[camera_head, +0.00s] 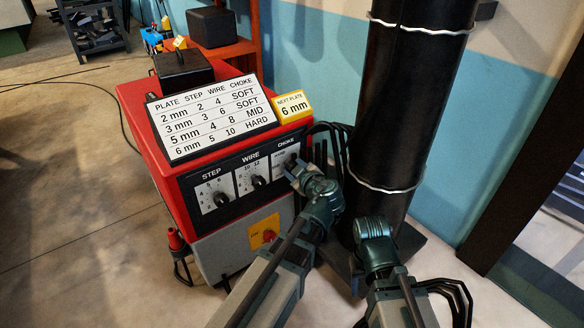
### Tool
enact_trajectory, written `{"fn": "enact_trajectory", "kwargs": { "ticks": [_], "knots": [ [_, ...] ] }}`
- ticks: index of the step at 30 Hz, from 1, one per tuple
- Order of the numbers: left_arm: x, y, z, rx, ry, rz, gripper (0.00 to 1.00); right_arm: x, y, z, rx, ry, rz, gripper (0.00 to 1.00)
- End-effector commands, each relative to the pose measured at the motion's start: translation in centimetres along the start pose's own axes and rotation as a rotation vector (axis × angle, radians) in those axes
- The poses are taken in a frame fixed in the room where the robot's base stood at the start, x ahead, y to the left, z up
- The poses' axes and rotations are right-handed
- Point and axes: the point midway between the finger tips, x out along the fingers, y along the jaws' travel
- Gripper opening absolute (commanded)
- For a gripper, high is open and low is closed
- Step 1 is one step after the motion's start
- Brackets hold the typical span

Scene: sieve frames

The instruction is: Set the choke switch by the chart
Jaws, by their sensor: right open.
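The red welder (136,110) carries a tilted white chart (213,118) with PLATE, STEP, WIRE and CHOKE columns. Its 6 mm row reads 5, 10, HARD. A yellow card (292,106) beside it reads NEXT PLATE 6 mm. The front panel has a STEP knob (221,199), a WIRE knob (258,182) and the CHOKE switch plate (280,157) at right. My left gripper (295,170) is at the choke plate and partly covers it; the switch setting and the jaws' grip are unclear. My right gripper (373,227) is open, right of the left one, its fingertips not clear.
A tall black cylinder (405,95) stands close right of the welder, with cables between them. A yellow plate with a red switch (268,235) is on the welder's lower front. A black box (182,70) sits on top. Floor at left is mostly clear.

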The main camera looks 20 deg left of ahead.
Motion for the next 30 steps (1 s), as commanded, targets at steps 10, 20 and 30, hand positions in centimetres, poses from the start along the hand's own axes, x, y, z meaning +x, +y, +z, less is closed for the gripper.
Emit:
{"fn": "enact_trajectory", "kwargs": {
  "ticks": [10, 20, 30],
  "knots": [
    [0.0, 0.0, 0.0, 0.002, 0.000, -0.001, 0.00, 0.0, 0.0, 0.0, 0.000, 0.000, 0.000, 0.50],
    [0.1, 0.2, 0.0, 0.108, 0.001, -0.044, 0.00, -0.6, 0.1, 0.0, 0.000, 0.000, 0.000, 0.50],
    [0.1, 0.3, 0.2, 0.387, 0.000, -0.161, 0.00, -1.3, 0.1, 0.1, 0.000, -0.001, 0.000, 0.50]
  ]
}}
